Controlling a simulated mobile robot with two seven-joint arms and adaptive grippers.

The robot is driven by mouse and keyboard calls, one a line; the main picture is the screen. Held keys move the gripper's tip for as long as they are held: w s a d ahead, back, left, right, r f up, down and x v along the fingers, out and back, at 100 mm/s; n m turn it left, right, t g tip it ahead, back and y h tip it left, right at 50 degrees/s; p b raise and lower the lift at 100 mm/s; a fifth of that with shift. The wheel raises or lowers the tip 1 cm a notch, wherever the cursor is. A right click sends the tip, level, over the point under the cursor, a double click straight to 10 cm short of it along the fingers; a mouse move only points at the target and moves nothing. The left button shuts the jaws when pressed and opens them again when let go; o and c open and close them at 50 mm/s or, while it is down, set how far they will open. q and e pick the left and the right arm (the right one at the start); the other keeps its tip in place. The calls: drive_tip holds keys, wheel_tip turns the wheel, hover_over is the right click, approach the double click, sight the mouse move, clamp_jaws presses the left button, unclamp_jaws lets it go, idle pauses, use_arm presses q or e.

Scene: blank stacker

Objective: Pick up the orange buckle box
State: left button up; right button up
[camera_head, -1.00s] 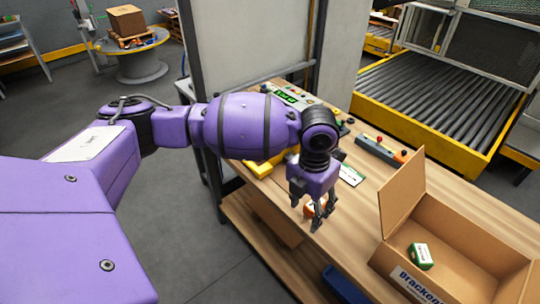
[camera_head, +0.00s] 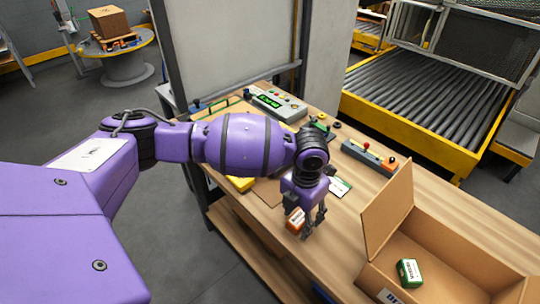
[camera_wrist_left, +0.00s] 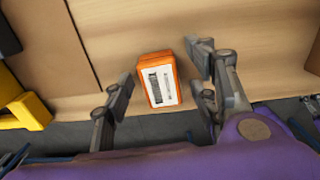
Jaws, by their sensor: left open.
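The orange buckle box (camera_head: 295,220) is a small orange box with a white label. In the head view it sits near the front edge of the wooden table, partly behind my left gripper (camera_head: 309,228). In the left wrist view the orange buckle box (camera_wrist_left: 160,83) lies on the table between the two spread fingers of my left gripper (camera_wrist_left: 162,88), with a gap on each side. My left gripper is open and points down at the box. My right gripper is not in view.
A cardboard carton (camera_head: 388,210) with a raised flap stands at the right, with a green and white box (camera_head: 409,272) inside. A control box with a green display (camera_head: 276,103) and a grey button strip (camera_head: 369,157) lie farther back. A yellow object (camera_wrist_left: 25,112) is left of the box.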

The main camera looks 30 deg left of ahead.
use_arm(q)
drive_tip(key=shift+f, duration=0.25)
drive_tip(key=shift+r, duration=0.15)
clamp_jaws()
drive_tip(key=shift+w, duration=0.1)
